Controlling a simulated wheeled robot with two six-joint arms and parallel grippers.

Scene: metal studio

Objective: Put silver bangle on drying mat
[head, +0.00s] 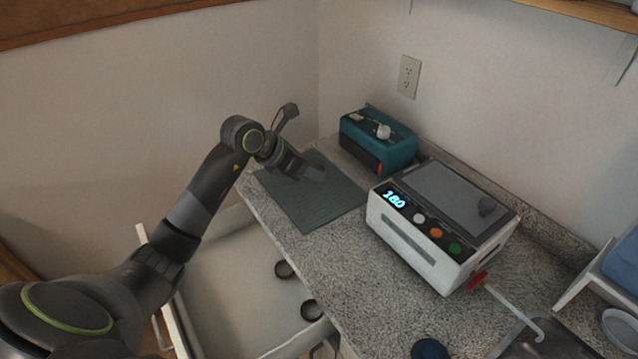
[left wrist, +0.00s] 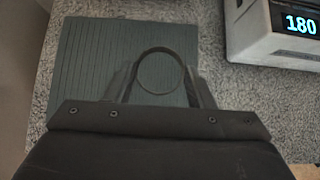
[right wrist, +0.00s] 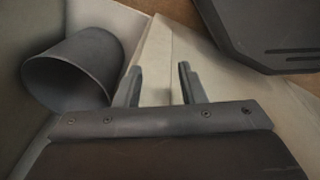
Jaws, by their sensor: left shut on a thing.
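The silver bangle (left wrist: 158,50), a thin ring that looks dark grey here, is held by my left gripper (left wrist: 160,78). The ring stands out past the fingertips, and its lower part is hidden by the gripper. Behind it in the left wrist view lies the grey-green ribbed drying mat (left wrist: 85,65), which is flat on the speckled counter in the head view (head: 318,207). My left gripper (head: 314,172) is over the mat there; its height above it is hard to tell. My right gripper (right wrist: 160,84) is open and empty, away from the mat.
A teal box (head: 378,142) stands behind the mat and a white device reading 180 (head: 440,225) to its right. An open white drawer (head: 232,262) below the counter edge holds dark round things (head: 283,269). A grey cup-like thing (right wrist: 75,70) is beside my right gripper.

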